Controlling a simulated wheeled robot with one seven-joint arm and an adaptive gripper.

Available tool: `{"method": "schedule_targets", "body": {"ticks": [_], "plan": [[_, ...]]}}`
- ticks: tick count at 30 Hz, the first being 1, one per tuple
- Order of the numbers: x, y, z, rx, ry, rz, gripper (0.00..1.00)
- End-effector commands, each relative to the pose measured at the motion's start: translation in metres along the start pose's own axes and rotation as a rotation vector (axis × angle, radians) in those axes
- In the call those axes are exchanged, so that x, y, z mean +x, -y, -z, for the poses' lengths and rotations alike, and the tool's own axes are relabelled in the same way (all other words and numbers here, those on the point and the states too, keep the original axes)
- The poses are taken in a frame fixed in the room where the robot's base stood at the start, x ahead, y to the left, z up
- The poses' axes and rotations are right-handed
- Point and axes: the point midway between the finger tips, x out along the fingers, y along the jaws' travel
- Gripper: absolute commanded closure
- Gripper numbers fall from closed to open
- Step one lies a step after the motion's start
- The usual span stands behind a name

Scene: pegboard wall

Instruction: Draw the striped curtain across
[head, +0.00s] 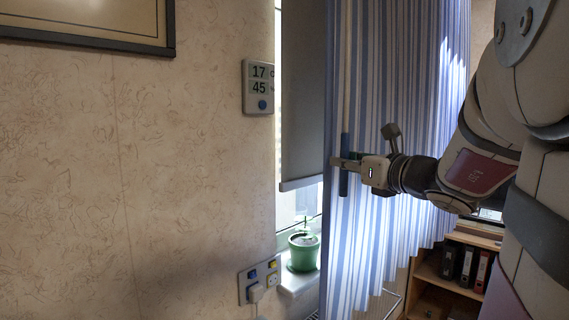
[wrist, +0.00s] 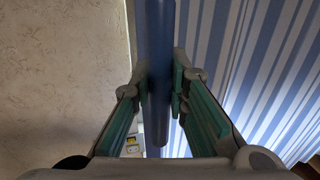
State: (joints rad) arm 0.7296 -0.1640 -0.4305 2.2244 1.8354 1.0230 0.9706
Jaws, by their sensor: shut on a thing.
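The blue-and-white striped curtain (head: 395,75) hangs in long folds over the right part of the window in the head view. In the wrist view the curtain (wrist: 265,60) fills the right side. A thin upright draw wand (head: 345,70) hangs at the curtain's left edge, with a blue handle (head: 344,184) at its lower end. My gripper (head: 345,163) is shut on the blue handle. In the wrist view the handle (wrist: 155,75) runs upright between the two green-padded fingers (wrist: 160,85).
A grey roller blind (head: 303,100) covers the upper window left of the curtain. A green plant pot (head: 303,252) stands on the sill below. A wall display (head: 259,87) and a socket panel (head: 261,281) are on the left wall. A shelf with binders (head: 467,268) is low at right.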

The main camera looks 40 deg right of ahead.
Motion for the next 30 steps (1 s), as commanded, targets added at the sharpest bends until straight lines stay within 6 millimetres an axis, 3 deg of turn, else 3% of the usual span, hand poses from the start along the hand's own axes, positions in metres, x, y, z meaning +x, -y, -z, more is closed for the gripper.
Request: {"method": "schedule_targets", "body": {"ticks": [7,21,22,24,30], "plan": [[-0.006,-0.023,0.000,0.000,0.001,-0.001,1.00],[-0.007,-0.027,0.000,0.001,0.000,0.000,1.00],[-0.007,-0.027,0.000,0.001,0.000,0.000,0.78],[-0.007,-0.027,0.000,0.001,0.000,0.000,0.64],[-0.007,-0.027,0.000,0.000,0.000,0.000,0.64]]}}
